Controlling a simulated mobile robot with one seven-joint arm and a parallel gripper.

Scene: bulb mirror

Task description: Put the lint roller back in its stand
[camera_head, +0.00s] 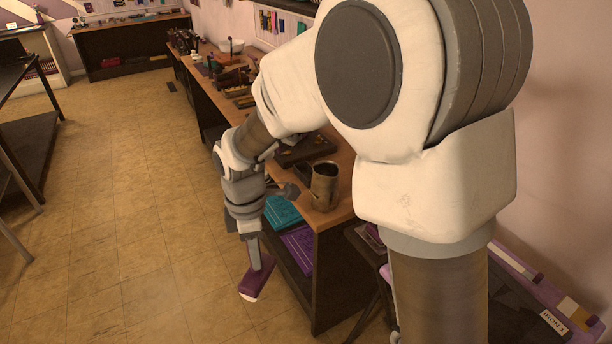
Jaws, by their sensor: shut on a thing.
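The lint roller (258,279) looks purple with a pale lower end. It hangs tilted below my gripper (254,252), over the floor in front of the bench. My gripper is shut on it; the arm partly hides the fingers, and the exact grip is hard to see. A brass-coloured metal cup (324,187) stands upright on the near corner of the bench, right of and above my gripper. It may be the stand, but I cannot tell for sure. The lint roller is apart from the cup.
A dark table (25,130) stands at left. The tiled floor (130,200) between is clear.

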